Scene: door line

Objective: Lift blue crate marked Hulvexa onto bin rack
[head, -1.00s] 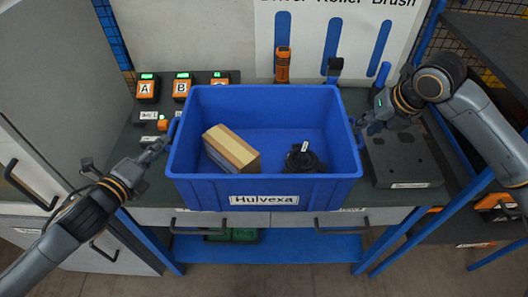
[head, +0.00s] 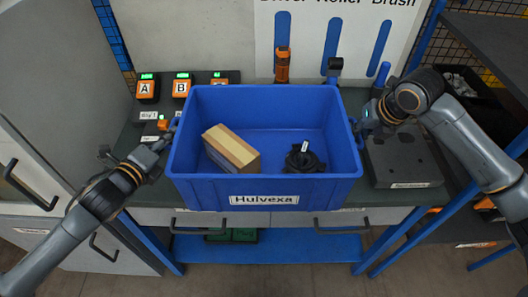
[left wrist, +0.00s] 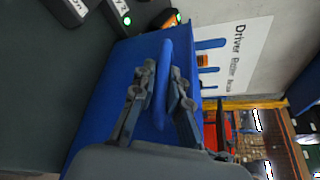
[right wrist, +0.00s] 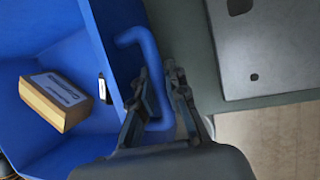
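The blue crate marked Hulvexa (head: 265,199) sits upright on the dark workbench top in the head view. It holds a cardboard box (head: 231,149) and a black part with a white tag (head: 304,158). My left gripper (head: 163,143) is at the crate's left handle; in the left wrist view its fingers (left wrist: 162,85) appear closed around the blue handle bar (left wrist: 163,115). My right gripper (head: 363,124) is at the right handle; in the right wrist view its fingers (right wrist: 158,85) appear closed around that handle (right wrist: 134,37). I cannot tell which structure is the bin rack.
Orange-and-black devices, two marked A (head: 147,88) and B (head: 181,87), stand left of the crate. A dark grey plate (head: 403,162) lies close at its right. A dark shelf (head: 490,45) with blue posts is at the right. A signed panel (head: 335,45) stands behind.

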